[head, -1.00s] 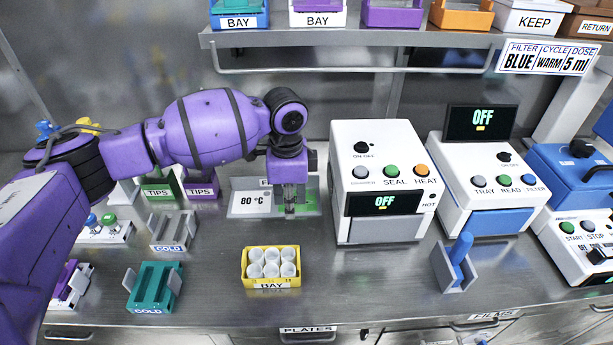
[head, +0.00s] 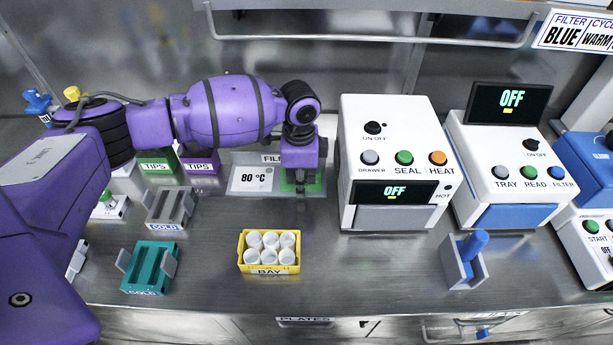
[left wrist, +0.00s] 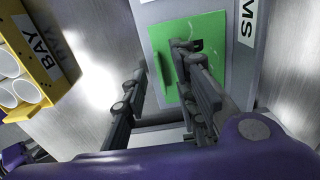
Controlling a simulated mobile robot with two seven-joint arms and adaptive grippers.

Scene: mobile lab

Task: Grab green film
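The green film (left wrist: 205,30) lies flat on a light grey holder (left wrist: 160,15) marked "FILMS" in the left wrist view. In the head view, the green film (head: 314,186) shows partly behind my left gripper (head: 300,192), at the right part of the holder (head: 243,180) with the "80 °C" label. In the left wrist view my left gripper (left wrist: 158,62) has its fingers apart with nothing held. One finger is over the film and the other is by its left edge. A thin raised green strip (left wrist: 163,68) shows between them. Contact cannot be told. My right gripper is not in view.
A sealer machine (head: 393,160) stands close right of the holder. A yellow bay (head: 268,252) with several white cups is in front. TIPS boxes (head: 200,162) stand to the left. A shelf rail (head: 370,40) runs above. Bare bench lies between holder and bay.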

